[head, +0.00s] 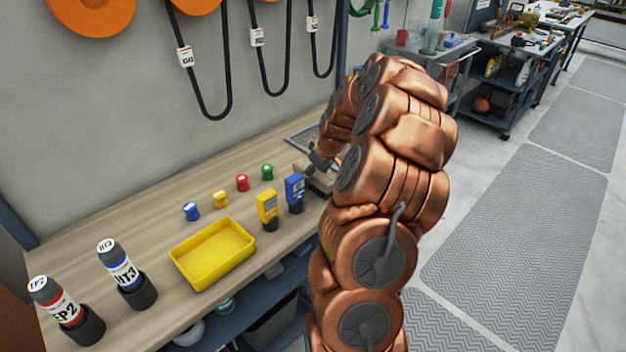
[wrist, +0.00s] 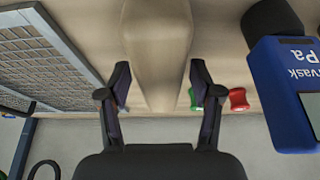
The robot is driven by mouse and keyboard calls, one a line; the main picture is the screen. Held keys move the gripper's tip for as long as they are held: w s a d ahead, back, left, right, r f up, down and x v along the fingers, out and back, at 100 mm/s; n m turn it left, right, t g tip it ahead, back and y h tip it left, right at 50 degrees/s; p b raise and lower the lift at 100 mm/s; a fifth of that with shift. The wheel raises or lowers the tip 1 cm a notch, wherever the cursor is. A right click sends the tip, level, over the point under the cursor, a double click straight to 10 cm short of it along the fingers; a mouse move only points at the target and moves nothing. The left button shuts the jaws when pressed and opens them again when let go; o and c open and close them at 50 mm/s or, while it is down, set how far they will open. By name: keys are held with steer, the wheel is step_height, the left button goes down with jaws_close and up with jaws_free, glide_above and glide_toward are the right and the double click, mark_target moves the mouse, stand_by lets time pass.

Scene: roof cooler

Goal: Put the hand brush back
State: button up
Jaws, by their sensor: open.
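The hand brush looks like a pale wooden block. In the wrist view its wooden body (wrist: 156,45) comes down from the top edge and tapers between my fingers. In the head view a brown part of it (head: 321,184) shows on the bench, mostly hidden by my arm. My gripper (wrist: 160,85) is open, with one finger on each side of the wood and a visible gap on both sides. In the head view my gripper (head: 318,163) is small and partly covered by my arm. The brush's bristles cannot be made out.
A blue meter (head: 295,192) stands close to the left of the brush, also in the wrist view (wrist: 285,90). A yellow meter (head: 268,208), small coloured knobs (head: 242,183), a yellow tray (head: 213,254) and two labelled cylinders (head: 122,268) stand further left. A metal grid (wrist: 45,55) lies beside the brush.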

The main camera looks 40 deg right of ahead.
steer(key=b+v, duration=0.2)
steer(key=v, duration=0.8)
steer(key=shift+a+b, duration=0.1)
steer(key=shift+b, duration=0.3)
steer(key=shift+n+g+y, duration=0.5)
steer(key=a, duration=0.4)
steer(key=a+r, duration=0.1)
steer(key=a, duration=0.7)
steer(key=shift+w+r, duration=0.25)
steer(key=s+a+g, duration=0.2)
steer(key=s+a, duration=0.5)
steer(key=a, duration=0.4)
steer(key=s+a+g, duration=0.1)
steer(key=s+a, duration=0.5)
steer(key=a, duration=0.4)
steer(key=s+a+f+g+h, duration=0.1)
steer(key=s+a+f+g, duration=0.1)
steer(key=s, duration=1.1)
steer(key=shift+s+a+f+m, duration=0.4)
steer(key=shift+a+f, duration=0.25)
steer(key=shift+a, duration=0.5)
steer(key=shift+r, duration=0.1)
steer(key=shift+r+p, duration=0.25)
steer(key=shift+p, duration=0.1)
steer(key=shift+c, duration=0.2)
